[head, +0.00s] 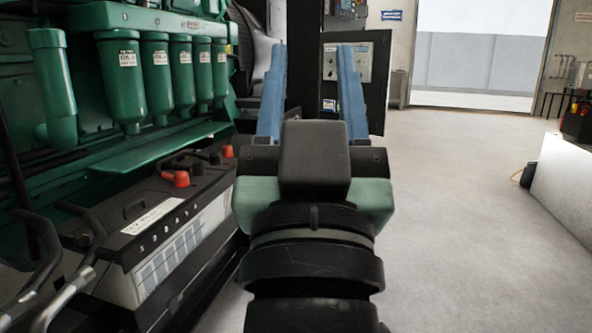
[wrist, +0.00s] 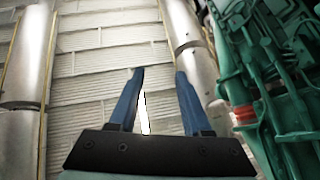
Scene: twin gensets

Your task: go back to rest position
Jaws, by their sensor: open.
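My gripper (head: 314,90) is in the middle of the head view, raised and pointing away from my body. Its two blue fingers stand apart with nothing between them. In the wrist view my gripper (wrist: 154,100) also shows open and empty. Behind the fingers there are a pale panelled wall and silvery pipes (wrist: 184,25). The fingers touch nothing that I can see. The lower part of my arm fills the bottom middle of the head view.
A green genset (head: 75,95) with several green filters (head: 158,75) stands at left. A black battery (head: 160,220) with red terminal caps sits below it. A dark control panel cabinet (head: 372,95) stands behind my gripper. Grey floor (head: 455,200) is clear at right, beside a white block (head: 565,180).

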